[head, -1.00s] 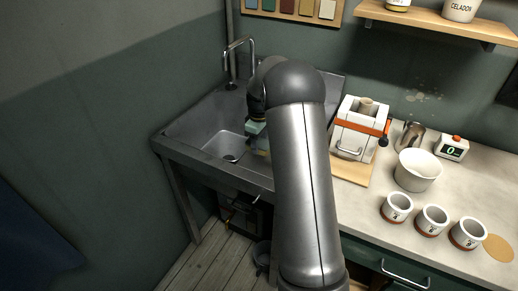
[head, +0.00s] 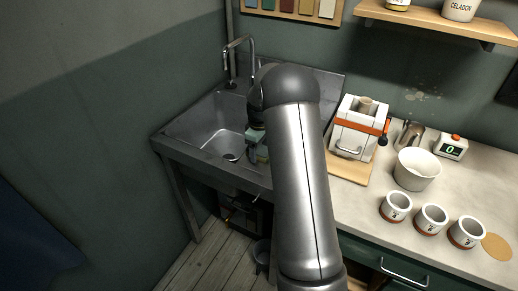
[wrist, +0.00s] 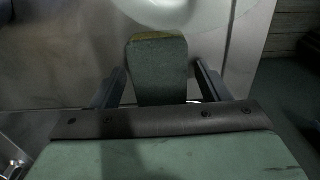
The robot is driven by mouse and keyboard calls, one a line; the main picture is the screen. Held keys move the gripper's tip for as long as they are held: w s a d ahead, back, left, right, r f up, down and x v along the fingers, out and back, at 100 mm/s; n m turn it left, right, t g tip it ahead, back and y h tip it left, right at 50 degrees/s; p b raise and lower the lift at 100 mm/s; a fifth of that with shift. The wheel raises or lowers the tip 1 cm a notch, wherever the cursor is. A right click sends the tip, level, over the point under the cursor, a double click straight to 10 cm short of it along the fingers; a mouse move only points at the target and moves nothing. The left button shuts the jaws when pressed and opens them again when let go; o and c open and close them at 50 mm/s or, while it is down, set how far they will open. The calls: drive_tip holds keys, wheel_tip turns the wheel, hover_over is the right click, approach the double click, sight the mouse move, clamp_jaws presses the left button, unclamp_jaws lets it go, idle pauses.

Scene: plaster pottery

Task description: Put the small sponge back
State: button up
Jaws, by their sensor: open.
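The small sponge (wrist: 157,72) shows in the wrist view as a dark grey-green block with a yellowish far edge. It lies between the two fingers of my gripper (wrist: 158,86), with a gap on each side. The fingers are open and do not grip it. In the head view my gripper (head: 256,136) hangs over the right part of the sink (head: 205,125), mostly hidden behind my arm. I cannot make out the sponge clearly there.
A pale rounded object (wrist: 185,8) stands just beyond the sponge in the wrist view. A tap (head: 232,62) rises behind the sink. The white box-like device (head: 357,128), white bowl (head: 417,169) and several cups (head: 396,207) stand on the counter to the right.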

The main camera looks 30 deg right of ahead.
sight(259, 149)
wheel_tip(259, 149, up, 12)
drive_tip(key=b, duration=0.2)
drive_tip(key=s+a+r+m, duration=0.2)
drive_tip(key=s+a+r, duration=0.2)
drive_tip(key=s+a, duration=0.35)
drive_tip(key=s+a+f+m, duration=0.1)
drive_tip(key=s+a, duration=0.2)
drive_tip(key=s, duration=0.6)
drive_tip(key=s+a+f+m, duration=0.2)
drive_tip(key=s+a, duration=0.1)
drive_tip(key=s, duration=0.6)
drive_tip(key=s+a+f+m, duration=0.1)
drive_tip(key=s+a, duration=0.3)
drive_tip(key=s, duration=0.5)
drive_tip(key=shift+s+f+m+t, duration=0.2)
drive_tip(key=shift+m+t, duration=0.1)
drive_tip(key=shift+m, duration=0.3)
